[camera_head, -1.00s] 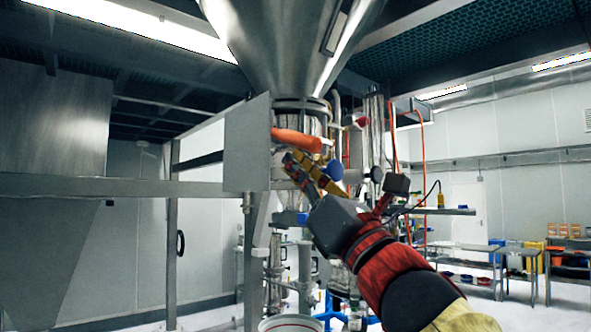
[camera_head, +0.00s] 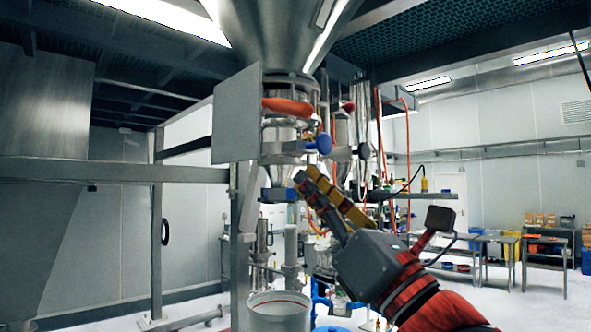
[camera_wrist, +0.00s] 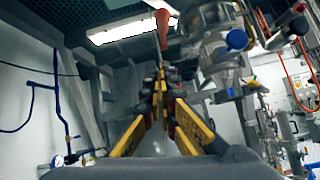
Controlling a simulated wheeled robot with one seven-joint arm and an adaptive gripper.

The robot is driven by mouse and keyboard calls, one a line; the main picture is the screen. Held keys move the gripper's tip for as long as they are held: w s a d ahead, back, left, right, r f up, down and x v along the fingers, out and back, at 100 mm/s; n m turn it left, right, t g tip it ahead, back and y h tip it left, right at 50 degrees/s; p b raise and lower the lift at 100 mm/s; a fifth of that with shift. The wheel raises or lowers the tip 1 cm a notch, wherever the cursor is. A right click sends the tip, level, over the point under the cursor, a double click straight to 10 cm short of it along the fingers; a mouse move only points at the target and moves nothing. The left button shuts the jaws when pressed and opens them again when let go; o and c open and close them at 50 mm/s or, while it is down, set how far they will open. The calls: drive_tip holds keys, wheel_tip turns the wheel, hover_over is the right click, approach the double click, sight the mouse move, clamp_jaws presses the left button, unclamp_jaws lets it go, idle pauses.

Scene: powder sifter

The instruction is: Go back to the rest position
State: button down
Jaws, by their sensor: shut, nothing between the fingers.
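My gripper (camera_head: 305,178) has yellow and dark fingers. In the head view it points up and left, just below and right of the sifter's outlet, and holds nothing. In the wrist view my gripper (camera_wrist: 163,92) has its fingertips together, with an orange handle (camera_wrist: 163,28) beyond them. The orange handle (camera_head: 287,107) lies across the clear section under the large steel hopper (camera_head: 285,35). My fingers look apart from the handle and the blue knob (camera_head: 323,144), but the exact gap cannot be told.
A white bucket (camera_head: 279,312) stands on the floor below the outlet. A steel frame beam (camera_head: 120,171) runs to the left, with a flat metal plate (camera_head: 237,115) beside the outlet. Tables (camera_head: 497,240) and shelves stand far right. Open floor (camera_head: 510,305) lies between.

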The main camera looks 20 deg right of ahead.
drive_tip(key=shift+s+d+f, duration=0.1)
drive_tip(key=shift+s+f, duration=0.2)
